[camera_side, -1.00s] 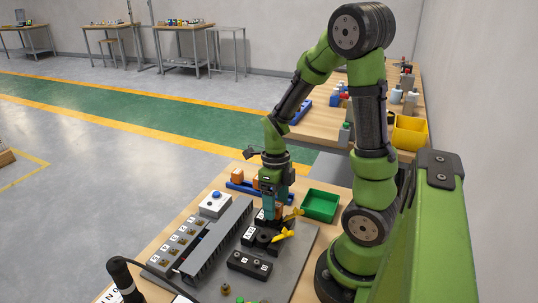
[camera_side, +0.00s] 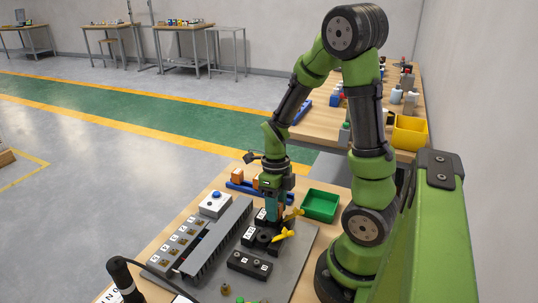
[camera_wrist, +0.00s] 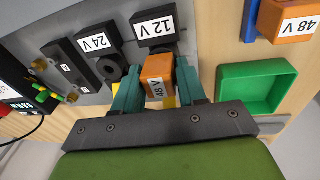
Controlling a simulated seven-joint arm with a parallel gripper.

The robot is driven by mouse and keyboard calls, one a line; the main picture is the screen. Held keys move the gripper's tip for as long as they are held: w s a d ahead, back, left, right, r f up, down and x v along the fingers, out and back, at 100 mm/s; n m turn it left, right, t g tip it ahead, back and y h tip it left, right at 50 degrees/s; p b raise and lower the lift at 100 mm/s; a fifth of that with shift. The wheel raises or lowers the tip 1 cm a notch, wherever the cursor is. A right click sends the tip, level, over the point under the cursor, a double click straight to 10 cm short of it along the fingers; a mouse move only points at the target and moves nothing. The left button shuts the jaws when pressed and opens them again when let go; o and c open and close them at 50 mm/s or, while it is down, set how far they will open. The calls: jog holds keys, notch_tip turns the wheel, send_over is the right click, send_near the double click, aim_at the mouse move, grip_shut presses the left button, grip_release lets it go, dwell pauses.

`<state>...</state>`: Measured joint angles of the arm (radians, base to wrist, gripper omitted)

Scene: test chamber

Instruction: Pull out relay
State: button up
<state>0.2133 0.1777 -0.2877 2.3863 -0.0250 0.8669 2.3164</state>
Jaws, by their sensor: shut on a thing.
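An orange relay (camera_wrist: 158,72) labelled 48 V is between the teal fingers of my gripper (camera_wrist: 157,92) in the wrist view. The fingers are shut on its sides. It is beside a black socket block (camera_wrist: 153,27) labelled 12 V; whether it is seated in a socket is hidden. In the side view my gripper (camera_side: 271,218) points down at the black sockets on the grey plate, and the held relay is mostly hidden. Yellow levers (camera_side: 286,235) stick out next to the fingers. A block labelled 24 V (camera_wrist: 98,42) is to the left in the wrist view.
A green bin (camera_side: 320,205) stands right of my gripper. A blue rack (camera_side: 245,188) with orange relays (camera_side: 237,176) is behind it. A grey slotted duct (camera_side: 217,240), a blue-button box (camera_side: 215,204) and a black terminal block (camera_side: 249,265) are close by.

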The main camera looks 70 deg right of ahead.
grip_shut()
jog(key=shift+r, duration=0.15)
jog(key=shift+r, duration=0.65)
dwell(0.5)
jog(key=shift+r, duration=0.75)
jog(key=shift+r, duration=0.1)
jog(key=shift+r, duration=1.4)
